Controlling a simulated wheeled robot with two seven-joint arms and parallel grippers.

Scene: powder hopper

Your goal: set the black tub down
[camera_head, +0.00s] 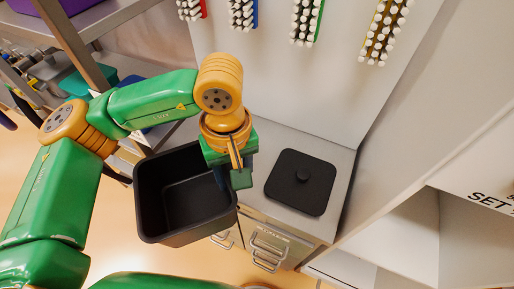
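The black tub (185,207) is an empty, open-topped square box in the middle left of the head view. It appears to be held up in front of the steel cabinet's left edge, its opening facing the camera. My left gripper (231,178) is at the tub's right rim, with a finger on either side of the wall, and looks shut on it. The gripper hides part of that rim, and the tub's underside is hidden. My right gripper is not in view.
Brushes (306,22) hang on the wall behind. A metal shelf rack (75,40) stands at left, and white open shelving (470,235) at right.

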